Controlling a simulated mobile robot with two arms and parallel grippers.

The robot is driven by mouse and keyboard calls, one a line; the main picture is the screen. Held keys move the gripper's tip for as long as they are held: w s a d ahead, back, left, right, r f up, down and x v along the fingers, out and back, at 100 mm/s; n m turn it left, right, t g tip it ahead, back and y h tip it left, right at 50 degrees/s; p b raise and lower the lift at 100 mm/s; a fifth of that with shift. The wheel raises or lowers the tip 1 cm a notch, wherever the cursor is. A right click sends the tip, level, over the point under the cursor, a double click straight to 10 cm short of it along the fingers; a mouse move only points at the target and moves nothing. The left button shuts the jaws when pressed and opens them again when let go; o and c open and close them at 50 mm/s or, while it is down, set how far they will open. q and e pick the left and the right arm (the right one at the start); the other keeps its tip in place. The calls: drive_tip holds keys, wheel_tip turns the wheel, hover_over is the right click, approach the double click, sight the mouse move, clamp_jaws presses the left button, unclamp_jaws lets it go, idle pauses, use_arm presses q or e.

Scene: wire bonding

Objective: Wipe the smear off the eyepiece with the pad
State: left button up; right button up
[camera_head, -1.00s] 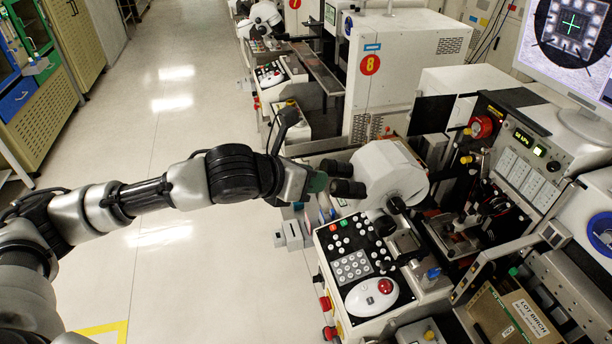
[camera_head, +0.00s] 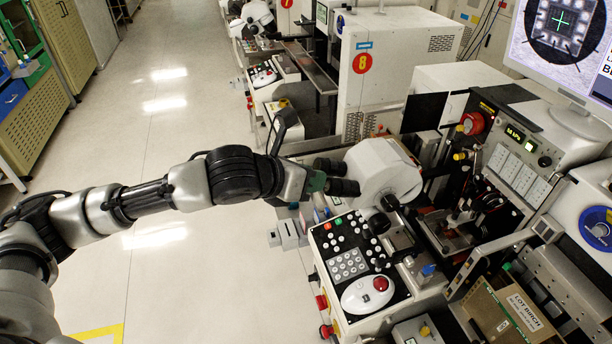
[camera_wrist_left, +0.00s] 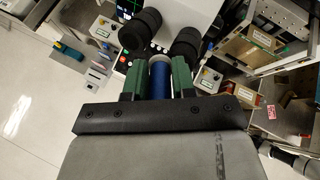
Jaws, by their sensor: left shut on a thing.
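The microscope head (camera_head: 384,172) is white and carries two black eyepieces, an upper one (camera_head: 330,165) and a lower one (camera_head: 345,188). In the left wrist view they show as a left eyepiece (camera_wrist_left: 140,28) and a right eyepiece (camera_wrist_left: 186,44). My left gripper (camera_head: 314,182) is right at the eyepieces. In the left wrist view its green fingers (camera_wrist_left: 158,66) are shut on a blue cylindrical pad (camera_wrist_left: 160,80) with a pale rim at its far end. The pad's tip lies close to the right eyepiece; I cannot tell whether they touch. No smear can be made out. My right gripper is not in view.
A control panel (camera_head: 350,262) with buttons and a white trackball unit (camera_head: 368,294) lies below the microscope. The bonding machine (camera_head: 500,150) stands to the right, with a cardboard box (camera_head: 510,312) in front. Open floor (camera_head: 170,220) is on the left.

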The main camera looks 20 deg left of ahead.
sight(331, 193)
use_arm(q)
drive_tip(key=shift+w+d, duration=0.1)
drive_tip(key=shift+d, duration=0.05)
drive_tip(key=shift+s+d, duration=0.55)
drive_tip(key=shift+s, duration=0.3)
drive_tip(key=shift+s+d, duration=0.55)
drive_tip(key=shift+s, duration=0.3)
drive_tip(key=shift+w+a, duration=0.55)
drive_tip(key=shift+w, duration=0.35)
drive_tip(key=shift+w+a, duration=0.55)
drive_tip(key=shift+w, duration=0.3)
drive_tip(key=s+a+r, duration=0.2)
drive_tip(key=s+a, duration=0.1)
drive_tip(key=a, duration=0.1)
drive_tip(key=shift+a, duration=0.3)
drive_tip(key=shift+s+r, duration=0.1)
drive_tip(key=shift+r, duration=0.05)
